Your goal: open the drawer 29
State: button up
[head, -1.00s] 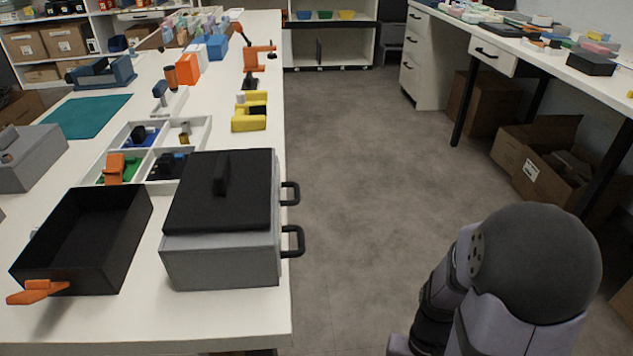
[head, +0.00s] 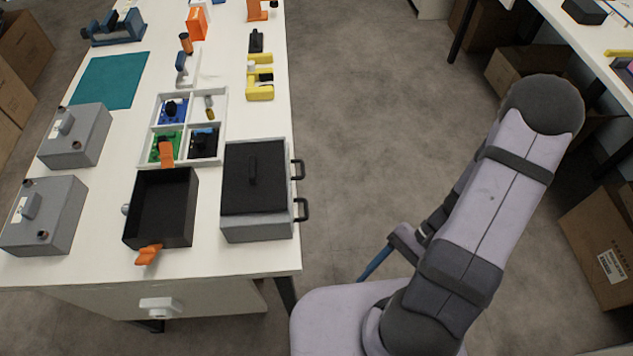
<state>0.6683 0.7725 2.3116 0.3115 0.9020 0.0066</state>
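A white drawer front (head: 204,297) sits under the near edge of the white table, at the lower left of the head view. It has a pale grey handle (head: 160,306) in its middle. The drawer appears shut, and no number is readable on it. My arm is folded on the right. A thin blue piece at its end, seemingly part of my gripper (head: 374,263), points down and left. It is to the right of the drawer, well apart from the handle. The rest of the gripper is mostly hidden, so its opening cannot be told.
On the tabletop (head: 108,263) stand a black open tray (head: 162,208), a grey pot with a black lid (head: 257,225), grey boxes (head: 75,138) and a divided white tray (head: 222,115). A dark table leg (head: 286,293) stands right of the drawer. Open floor lies beyond.

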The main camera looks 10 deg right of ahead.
jog(key=w+a+r+m+t+y+p, duration=0.1)
jog(key=w+a+r+m+t+y, duration=0.2)
jog(key=w+r+y, duration=0.35)
jog(key=w+a+r+m+t+y, duration=0.2)
jog(key=w+a+r+m+y, duration=0.15)
jog(key=w+r, duration=0.45)
jog(key=s+a+r+p, duration=0.1)
jog(key=a, duration=0.5)
jog(key=shift+s+a+r, duration=0.15)
jog(key=shift+s+a, duration=0.05)
jog(key=shift+a, duration=0.1)
jog(key=c, duration=1.5)
jog(key=d+p, duration=0.1)
jog(key=d, duration=0.6)
jog(key=shift+d, duration=0.3)
